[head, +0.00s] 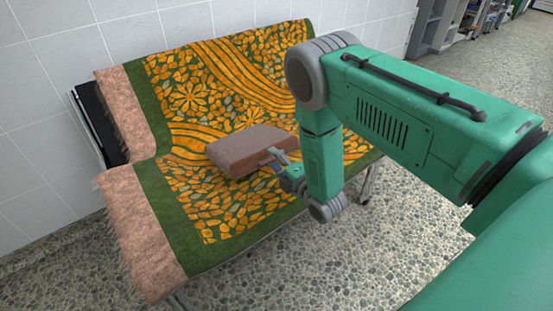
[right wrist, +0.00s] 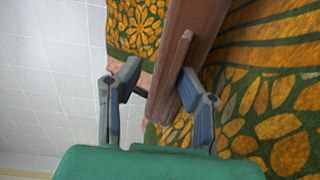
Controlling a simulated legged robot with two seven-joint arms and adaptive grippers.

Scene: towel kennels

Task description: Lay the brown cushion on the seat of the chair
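The brown cushion (head: 245,148) is a thick flat block over the seat of the chair (head: 215,215), which is draped with a green and orange patterned cover. It looks to be lying on the seat, slightly tilted in the picture; its underside is hidden. My right gripper (head: 283,162) is at the cushion's right edge. In the right wrist view my right gripper (right wrist: 160,82) has its fingers apart, with the edge of the cushion (right wrist: 197,45) between them, near the right finger. A gap shows beside the left finger. My left gripper is not in view.
The chair's covered backrest (head: 220,80) stands against a white tiled wall (head: 45,60). Pinkish fringed ends of the cover hang at the left. Pebbled floor (head: 345,265) is clear in front, and shelves (head: 435,25) stand at the back right.

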